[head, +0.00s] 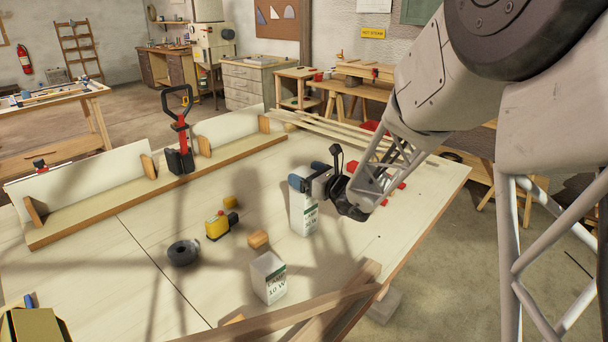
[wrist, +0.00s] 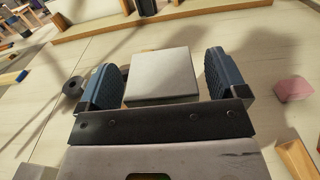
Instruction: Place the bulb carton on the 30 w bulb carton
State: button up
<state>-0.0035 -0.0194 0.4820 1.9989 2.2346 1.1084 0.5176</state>
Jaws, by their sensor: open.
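One white bulb carton (head: 303,218) stands upright on the bench with dark print on its side; I cannot read its wattage. My gripper (head: 311,180) is at its top. In the wrist view, the carton's pale square top (wrist: 162,78) lies between the two blue-padded fingers of my open gripper (wrist: 163,82), with a gap visible at least on the right. A second white carton (head: 268,278) stands nearer the front, apart from the first. Its label reads LAMP and a wattage that looks like 10 W or 30 W.
A dark ring-shaped reel (head: 183,253), a yellow tool (head: 217,226) and a small wooden block (head: 258,239) lie left of the cartons. Wooden laths (head: 290,318) cross the front edge. A red-and-black clamp (head: 180,140) stands at the back-left board. Bench left of the reel is clear.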

jog(key=v, duration=1.1)
jog(key=shift+s+a+r, duration=0.1)
dwell(0.5)
jog(key=s+a+r+n+g+h, duration=0.1)
jog(key=s+a+r+n+g, duration=0.15)
jog(key=s+n+g, duration=0.55)
jog(key=s+a+r+n+g+h, duration=0.1)
jog(key=s+a+n+g, duration=0.15)
jog(key=s+n, duration=0.6)
jog(key=s+d+n+h, duration=0.1)
jog(key=s, duration=0.3)
jog(key=s+d+n+h, duration=0.1)
jog(key=s+h, duration=0.1)
jog(key=s, duration=0.2)
jog(key=s+n+g+h, duration=0.1)
jog(key=s+n, duration=0.1)
jog(key=s, duration=0.2)
jog(key=shift+s+d+h, duration=0.25)
jog(key=shift+d+h, duration=0.15)
jog(key=s+d+r+n+t+h, duration=0.1)
jog(key=s+d+n+h, duration=0.5)
jog(key=s+d, duration=0.1)
jog(key=shift+s+d+r, duration=0.25)
jog(key=shift+s+d, duration=0.1)
jog(key=shift+s, duration=0.1)
